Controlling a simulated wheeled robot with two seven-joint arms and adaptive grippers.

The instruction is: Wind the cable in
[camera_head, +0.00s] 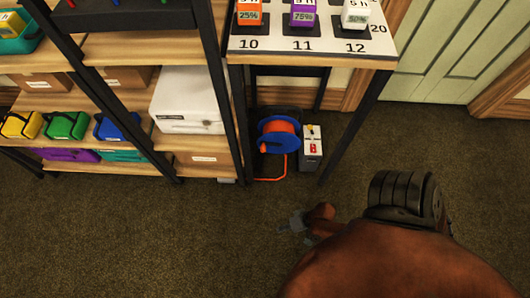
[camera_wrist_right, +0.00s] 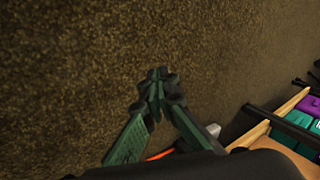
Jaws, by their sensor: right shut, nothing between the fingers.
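The cable reel, a blue drum (camera_head: 268,143) wound with orange cable (camera_head: 284,127), stands on the floor under the numbered table. A loose length of orange cable (camera_head: 270,179) runs down from the drum and lies on the carpet to the left. My right gripper (camera_head: 294,223) is low over the carpet in front of the reel, apart from it. In the right wrist view its fingers (camera_wrist_right: 157,82) meet at the tips with nothing between them. An orange strip, seemingly cable (camera_wrist_right: 160,154), shows behind the finger bases there. My left gripper is in neither view.
A grey box with red marks (camera_head: 312,152) stands right of the reel. The table's black leg (camera_head: 349,125) is further right. Shelving with a white box (camera_head: 189,100) and toolboxes stands left. The carpet (camera_head: 150,235) in front is clear.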

